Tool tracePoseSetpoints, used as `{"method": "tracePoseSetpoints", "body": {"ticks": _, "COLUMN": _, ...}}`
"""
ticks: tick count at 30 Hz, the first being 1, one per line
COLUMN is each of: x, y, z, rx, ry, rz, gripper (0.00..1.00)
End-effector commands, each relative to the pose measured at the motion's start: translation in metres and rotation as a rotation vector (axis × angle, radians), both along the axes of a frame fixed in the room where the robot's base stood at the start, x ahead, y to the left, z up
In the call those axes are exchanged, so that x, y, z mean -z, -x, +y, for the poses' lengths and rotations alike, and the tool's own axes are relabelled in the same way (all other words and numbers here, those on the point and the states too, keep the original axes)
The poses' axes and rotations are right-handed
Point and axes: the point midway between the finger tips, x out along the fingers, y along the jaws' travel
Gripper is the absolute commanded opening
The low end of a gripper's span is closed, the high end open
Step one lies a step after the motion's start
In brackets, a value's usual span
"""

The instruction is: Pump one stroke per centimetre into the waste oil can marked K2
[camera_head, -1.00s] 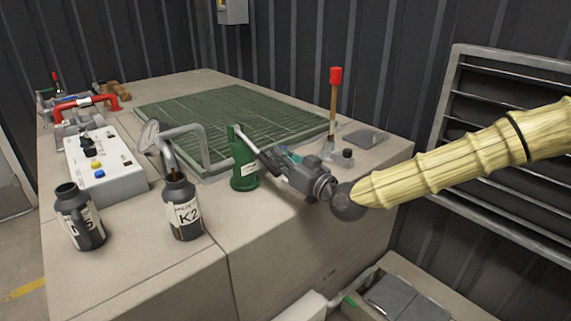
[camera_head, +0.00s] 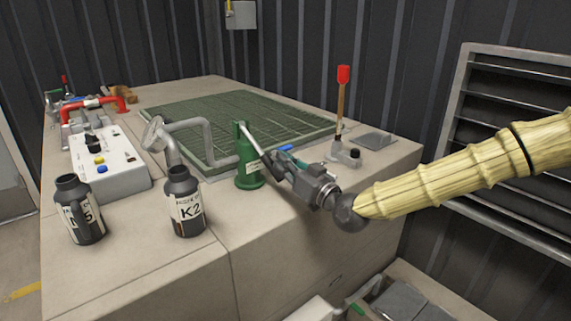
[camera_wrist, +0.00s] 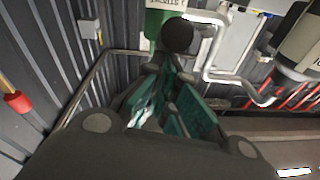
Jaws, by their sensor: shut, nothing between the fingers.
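The can marked K2 (camera_head: 185,203) is dark with a white label and stands upright at the counter's front, below the grey pipe's end (camera_head: 172,152). The green hand pump (camera_head: 249,166) stands to its right, with a grey lever (camera_head: 256,145) slanting down to the right. My gripper (camera_head: 280,161) is shut at the lever's lower end, with nothing held between its fingers. In the wrist view, the lever's round black knob (camera_wrist: 178,36) is just beyond the teal-padded fingers (camera_wrist: 167,72); I cannot tell whether they touch. The oil level inside K2 is hidden.
A second dark can (camera_head: 80,210), its label ending in 5, stands left of K2. A white control box (camera_head: 108,165) is behind. A green grating (camera_head: 240,118) covers the middle of the counter. A red-topped lever (camera_head: 342,105) stands at the right.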

Motion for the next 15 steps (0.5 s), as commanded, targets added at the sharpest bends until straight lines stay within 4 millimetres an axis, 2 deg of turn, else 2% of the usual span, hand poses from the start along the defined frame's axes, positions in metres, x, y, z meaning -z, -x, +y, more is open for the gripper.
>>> {"method": "tracePoseSetpoints", "body": {"ticks": 1, "x": 0.009, "y": 0.001, "z": 0.001, "rx": -0.003, "ry": 0.008, "rz": 0.013, "gripper": 0.00}}
{"method": "tracePoseSetpoints", "body": {"ticks": 9, "x": 0.011, "y": 0.002, "z": 0.001, "rx": -0.004, "ry": 0.010, "rz": 0.017, "gripper": 0.00}}
{"method": "tracePoseSetpoints", "body": {"ticks": 15, "x": -0.004, "y": 0.004, "z": -0.003, "rx": -0.006, "ry": 0.009, "rz": 0.012, "gripper": 0.00}}
